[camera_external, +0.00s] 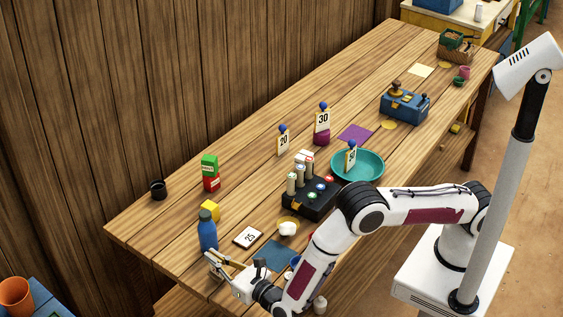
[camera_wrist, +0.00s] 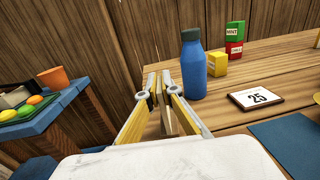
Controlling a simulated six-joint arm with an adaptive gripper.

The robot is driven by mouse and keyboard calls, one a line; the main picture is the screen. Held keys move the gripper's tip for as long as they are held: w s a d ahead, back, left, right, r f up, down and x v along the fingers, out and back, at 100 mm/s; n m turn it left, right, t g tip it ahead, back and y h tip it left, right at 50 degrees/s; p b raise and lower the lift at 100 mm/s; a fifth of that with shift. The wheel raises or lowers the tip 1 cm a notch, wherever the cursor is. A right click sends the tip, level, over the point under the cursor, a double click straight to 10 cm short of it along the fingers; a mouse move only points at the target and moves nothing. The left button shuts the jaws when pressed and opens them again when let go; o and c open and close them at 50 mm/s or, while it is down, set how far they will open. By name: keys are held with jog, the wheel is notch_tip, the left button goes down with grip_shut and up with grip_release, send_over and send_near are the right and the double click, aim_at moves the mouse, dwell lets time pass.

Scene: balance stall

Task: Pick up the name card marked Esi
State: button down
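The name Esi is not legible on any card. A white card marked 25 (camera_external: 248,237) lies flat on the table; it shows in the wrist view (camera_wrist: 256,98), with small print too fine to read. Cards marked 20 (camera_external: 283,141) and 30 (camera_external: 322,122) stand upright with blue knobs on top. Another upright card (camera_external: 350,157) stands at the teal dish. My gripper (camera_external: 214,262) is at the table's near left end, left of the 25 card and apart from it. Its fingertips (camera_wrist: 158,82) look close together; a narrow tan shape shows between the fingers, its nature unclear.
A blue bottle (camera_external: 207,232) stands close beside my gripper, with a yellow box (camera_external: 210,210) behind it. A dark blue mat (camera_external: 276,256), a white lump (camera_external: 288,229) and a black rack (camera_external: 310,202) lie right of the 25 card.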

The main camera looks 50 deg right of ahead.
jog(key=shift+r, duration=4.25)
